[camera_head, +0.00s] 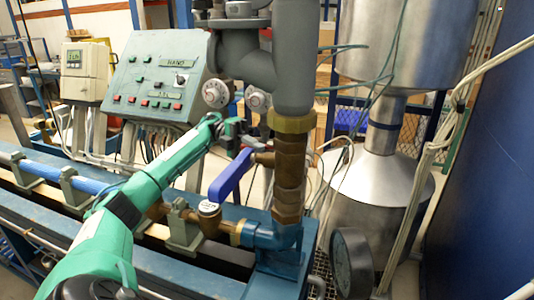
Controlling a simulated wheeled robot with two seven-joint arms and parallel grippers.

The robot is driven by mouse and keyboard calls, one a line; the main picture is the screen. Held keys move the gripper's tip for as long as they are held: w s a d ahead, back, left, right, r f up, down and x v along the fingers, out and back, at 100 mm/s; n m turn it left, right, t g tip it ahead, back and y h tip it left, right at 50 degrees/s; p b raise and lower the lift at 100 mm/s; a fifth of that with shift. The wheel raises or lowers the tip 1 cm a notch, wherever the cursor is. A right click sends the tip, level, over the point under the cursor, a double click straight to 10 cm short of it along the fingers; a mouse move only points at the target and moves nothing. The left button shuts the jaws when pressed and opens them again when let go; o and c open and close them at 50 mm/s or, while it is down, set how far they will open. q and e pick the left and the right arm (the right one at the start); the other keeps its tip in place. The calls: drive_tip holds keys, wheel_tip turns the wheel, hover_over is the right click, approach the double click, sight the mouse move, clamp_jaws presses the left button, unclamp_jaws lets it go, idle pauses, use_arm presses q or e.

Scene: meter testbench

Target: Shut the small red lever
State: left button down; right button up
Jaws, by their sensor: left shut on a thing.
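My left arm reaches up from the lower left, and my left gripper (238,137) is at the vertical brass pipe, just below the big grey fitting. It is shut on the small red lever (249,141), of which only a little red shows beside the dark fingers. The fingers hide most of the lever, so its exact angle cannot be told. My right gripper is not in view.
A large blue lever (231,176) slants just below my gripper. The brass pipe (289,165) and grey pipe (294,60) stand close on the right. A control panel (157,80) is behind, and a round gauge (351,262) is at lower right.

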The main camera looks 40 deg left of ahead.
use_arm(q)
drive_tip(key=shift+m+g, duration=0.3)
drive_tip(key=shift+g, duration=0.3)
drive_tip(key=c, duration=1.8)
unclamp_jaws()
drive_tip(key=shift+o, duration=0.2)
drive_tip(key=shift+w, duration=0.1)
drive_tip(key=shift+t, duration=0.5)
